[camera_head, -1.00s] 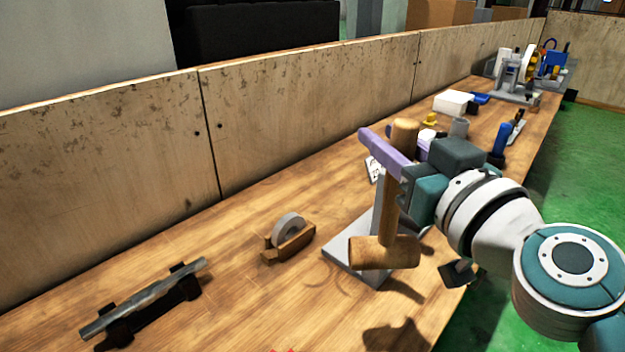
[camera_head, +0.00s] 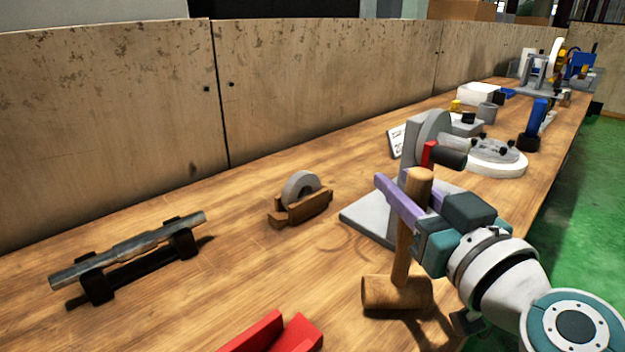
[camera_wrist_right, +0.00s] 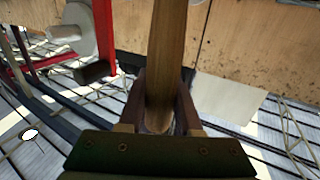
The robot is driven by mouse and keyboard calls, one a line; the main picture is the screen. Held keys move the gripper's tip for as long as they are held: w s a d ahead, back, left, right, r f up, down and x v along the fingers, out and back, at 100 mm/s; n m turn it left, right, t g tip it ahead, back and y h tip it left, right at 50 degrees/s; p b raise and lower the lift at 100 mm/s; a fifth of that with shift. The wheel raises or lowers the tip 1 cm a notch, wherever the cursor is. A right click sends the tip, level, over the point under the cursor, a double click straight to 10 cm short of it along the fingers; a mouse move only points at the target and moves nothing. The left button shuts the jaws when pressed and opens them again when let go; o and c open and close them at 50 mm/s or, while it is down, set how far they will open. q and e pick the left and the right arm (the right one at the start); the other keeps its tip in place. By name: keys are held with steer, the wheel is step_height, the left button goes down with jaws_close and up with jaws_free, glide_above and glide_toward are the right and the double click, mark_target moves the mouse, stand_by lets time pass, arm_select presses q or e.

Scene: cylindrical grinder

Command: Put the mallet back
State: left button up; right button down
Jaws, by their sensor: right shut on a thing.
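The wooden mallet (camera_head: 397,292) hangs head down near the front edge of the bench, its handle upright. My right gripper (camera_head: 404,208), with purple fingers, is shut on the handle below its top end. In the right wrist view the handle (camera_wrist_right: 166,55) runs up between the fingers of my right gripper (camera_wrist_right: 160,105). The mallet's head is low over the bench; I cannot tell whether it touches. A red object (camera_head: 272,334) lies at the bottom of the head view, partly cut off. My left gripper is out of view.
A grey machine with a flat base (camera_head: 372,218) stands right behind the mallet. A wheel in a wooden holder (camera_head: 302,206) and a metal shaft on black supports (camera_head: 130,252) are to the left. Several tools stand farther back. Bare bench lies between the shaft and mallet.

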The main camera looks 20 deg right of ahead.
steer(key=shift+f, duration=0.2)
steer(key=c, duration=1)
jaws_free()
steer(key=shift+c, duration=0.2)
steer(key=o, duration=0.4)
steer(key=shift+o, duration=0.2)
